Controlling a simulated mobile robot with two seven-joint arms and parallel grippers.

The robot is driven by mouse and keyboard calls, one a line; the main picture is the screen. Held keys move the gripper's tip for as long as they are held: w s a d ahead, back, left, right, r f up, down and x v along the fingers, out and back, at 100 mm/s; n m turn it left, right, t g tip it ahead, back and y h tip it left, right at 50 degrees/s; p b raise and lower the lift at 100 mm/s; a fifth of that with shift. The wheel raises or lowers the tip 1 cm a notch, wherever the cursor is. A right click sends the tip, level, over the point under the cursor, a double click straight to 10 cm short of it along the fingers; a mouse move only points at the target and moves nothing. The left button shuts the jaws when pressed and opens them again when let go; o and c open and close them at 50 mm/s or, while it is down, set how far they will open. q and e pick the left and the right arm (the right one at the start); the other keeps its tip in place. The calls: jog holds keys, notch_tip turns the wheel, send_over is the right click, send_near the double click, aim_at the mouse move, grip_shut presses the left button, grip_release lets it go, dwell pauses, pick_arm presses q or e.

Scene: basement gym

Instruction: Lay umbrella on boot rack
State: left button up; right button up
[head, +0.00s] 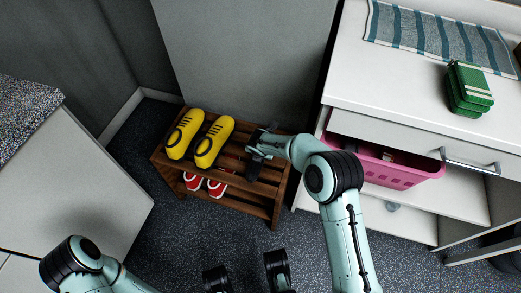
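The boot rack (250,203) is a brown wooden slatted rack with two levels, standing on the floor against the grey panel. A pair of yellow shoes (212,142) sits on the left of its top level. Red and white shoes (216,188) show on the lower level. My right gripper (256,153) is over the right part of the top level, close to the slats. Its fingers are dark and small, so I cannot tell their opening or any contact. I cannot make out an umbrella.
A white cabinet (405,70) stands right of the rack, with a pink basket (400,173) below its drawer. A green stacked item (468,88) and a striped cloth (440,36) lie on top. A grey cabinet (70,185) stands left.

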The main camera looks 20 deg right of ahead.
pick_arm(q)
jog(key=shift+s+f, duration=0.1)
jog(key=shift+s, duration=0.15)
pick_arm(e)
jog(key=shift+f, duration=0.3)
jog(key=o, duration=1.3)
jog(key=shift+o, duration=0.2)
pick_arm(q)
jog(key=w+d+r+t+p, duration=0.1)
jog(key=w+r+p, duration=0.3)
jog(key=w, duration=0.4)
jog(key=shift+w+r+m+t, duration=0.15)
jog(key=shift+r+m+t, duration=0.15)
jog(key=shift+r+t, duration=0.45)
pick_arm(e)
jog(key=v, duration=1.3)
jog(key=shift+r, duration=0.2)
pick_arm(q)
jog(key=shift+f, duration=0.2)
